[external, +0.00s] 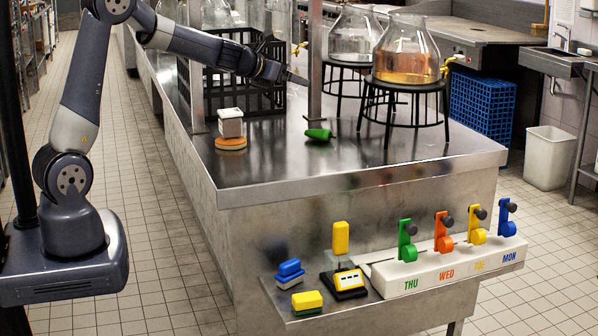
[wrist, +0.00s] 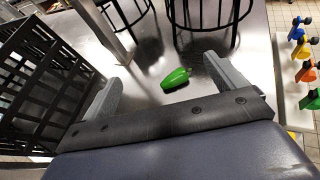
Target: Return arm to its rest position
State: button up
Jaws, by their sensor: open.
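My gripper (external: 298,79) is at the end of my arm, above the steel counter (external: 270,175) and beside the black crate. In the wrist view its two grey fingers (wrist: 160,88) stand wide apart with nothing between them. A green pepper-like object (external: 319,134) lies on the counter below my gripper. It also shows in the wrist view (wrist: 175,78), beyond the fingertips and apart from them. My arm rises from its base at the left and reaches across to the right over the counter.
A black crate (wrist: 40,85) stands close to my gripper. A steel post (external: 315,60) rises beside it. Glass jars (external: 405,50) stand on black wire stands at the right. A white block on an orange-white disc (external: 231,144) sits near the counter's left edge. Coloured levers (external: 444,232) line the lower shelf.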

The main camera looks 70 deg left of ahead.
jog(key=s+d+f+m+h+b, duration=0.1)
jog(key=s+d+m+h+b, duration=0.1)
jog(key=s+d, duration=0.2)
jog(key=s+d+f+m+t+h+b, duration=0.1)
jog(key=s+d, duration=0.3)
jog(key=s, duration=0.4)
jog(key=shift+s+d+m+h+b, duration=0.3)
jog(key=shift+m+h+b, duration=0.1)
jog(key=shift+h+b, duration=0.3)
jog(key=shift+f, duration=0.1)
dwell(0.3)
